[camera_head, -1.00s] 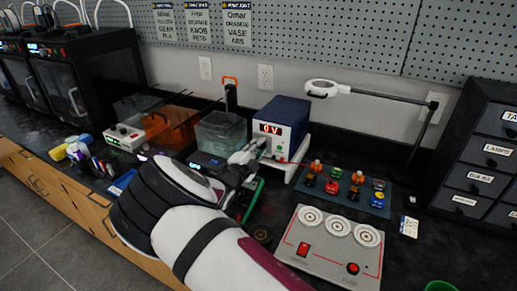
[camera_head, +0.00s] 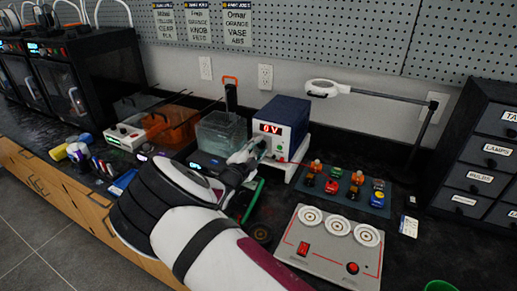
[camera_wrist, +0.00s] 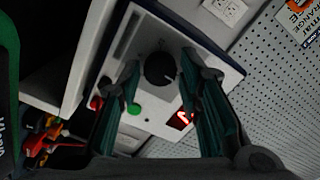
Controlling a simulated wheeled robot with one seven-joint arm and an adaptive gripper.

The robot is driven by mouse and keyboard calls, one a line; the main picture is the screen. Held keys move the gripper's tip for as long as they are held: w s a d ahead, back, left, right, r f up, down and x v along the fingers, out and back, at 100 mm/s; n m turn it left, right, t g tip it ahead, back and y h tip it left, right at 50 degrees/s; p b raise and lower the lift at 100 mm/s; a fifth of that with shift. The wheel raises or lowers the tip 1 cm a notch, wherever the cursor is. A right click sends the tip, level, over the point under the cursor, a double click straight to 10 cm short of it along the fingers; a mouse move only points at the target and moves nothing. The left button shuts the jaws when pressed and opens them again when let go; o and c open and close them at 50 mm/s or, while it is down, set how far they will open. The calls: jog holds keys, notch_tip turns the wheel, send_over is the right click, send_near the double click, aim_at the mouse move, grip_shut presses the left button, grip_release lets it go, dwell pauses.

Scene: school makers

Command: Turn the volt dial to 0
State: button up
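The power supply (camera_head: 283,112) is a blue box with a white front, standing on a white stand at the back of the bench. Its red display reads "0 V" in the head view. In the wrist view its front panel (camera_wrist: 150,42) shows a round black dial (camera_wrist: 160,69) with a pale pointer mark, a green button (camera_wrist: 134,108) and the lit red display (camera_wrist: 181,119). My gripper (camera_wrist: 160,82) is open, with its two fingers on either side of the dial in the picture. I cannot tell whether they touch it. In the head view my gripper (camera_head: 250,152) is at the panel.
A board with coloured parts (camera_head: 352,193) and a grey panel with three round sockets (camera_head: 330,246) lie to the right. A clear tank (camera_head: 221,133) and an orange tank (camera_head: 170,127) stand to the left. A lamp arm (camera_head: 375,95) reaches over the back right.

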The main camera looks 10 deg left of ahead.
jog(key=shift+o, duration=0.3)
jog(key=v, duration=1.2)
jog(key=shift+d+r, duration=0.1)
